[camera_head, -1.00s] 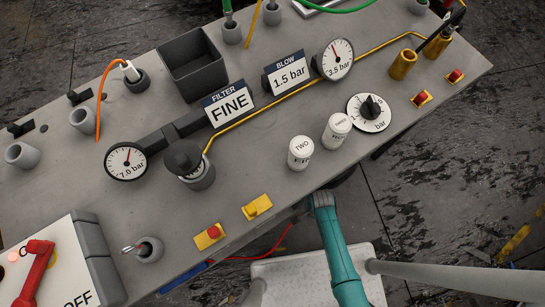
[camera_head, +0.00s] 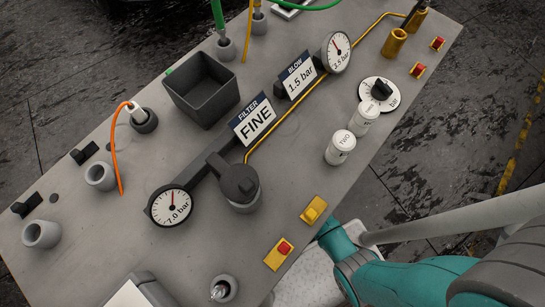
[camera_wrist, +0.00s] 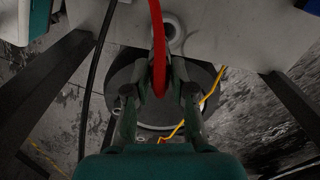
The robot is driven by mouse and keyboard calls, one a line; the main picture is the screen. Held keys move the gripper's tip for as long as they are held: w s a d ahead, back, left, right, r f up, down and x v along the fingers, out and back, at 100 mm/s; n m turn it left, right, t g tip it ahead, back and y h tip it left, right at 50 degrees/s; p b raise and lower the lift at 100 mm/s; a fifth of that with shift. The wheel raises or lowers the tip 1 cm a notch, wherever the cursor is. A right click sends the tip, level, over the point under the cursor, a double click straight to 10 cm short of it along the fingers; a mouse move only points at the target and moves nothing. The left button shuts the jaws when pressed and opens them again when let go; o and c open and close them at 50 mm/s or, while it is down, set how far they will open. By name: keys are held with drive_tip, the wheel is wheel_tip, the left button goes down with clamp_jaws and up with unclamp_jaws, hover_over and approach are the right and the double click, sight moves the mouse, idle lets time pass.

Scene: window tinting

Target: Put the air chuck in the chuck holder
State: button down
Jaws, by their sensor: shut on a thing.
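In the wrist view my gripper (camera_wrist: 161,68) is shut on a slim piece at the end of a red hose (camera_wrist: 157,38). I take this piece for the air chuck, but the fingers and hose hide most of its shape. A round grey cup-like ring (camera_wrist: 180,43) shows just beyond the fingertips at the bench edge; I cannot tell whether the held piece touches it. In the head view the gripper is out of sight. Grey cups stand on the bench: two look empty (camera_head: 41,235) (camera_head: 100,175), and one at the front holds a silver-tipped piece (camera_head: 218,291). None is labelled as the chuck holder.
The grey bench (camera_head: 110,235) carries a dark bin (camera_head: 201,88), a filter unit (camera_head: 240,186), gauges, white canisters (camera_head: 341,148) and yellow-backed buttons (camera_head: 279,253). An orange hose (camera_head: 119,150) hangs from a cup. A black cable (camera_wrist: 95,70) runs left of my gripper.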

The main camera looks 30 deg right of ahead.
drive_tip(key=shift+w+r, duration=0.1)
drive_tip(key=shift+w, duration=0.45)
drive_tip(key=shift+w+f, duration=0.2)
drive_tip(key=shift+f, duration=4.6)
drive_tip(key=shift+f, duration=0.1)
drive_tip(key=c, duration=1)
unclamp_jaws()
wheel_tip(320, 180, up, 12)
drive_tip(key=shift+r, duration=0.1)
drive_tip(key=shift+s, duration=0.1)
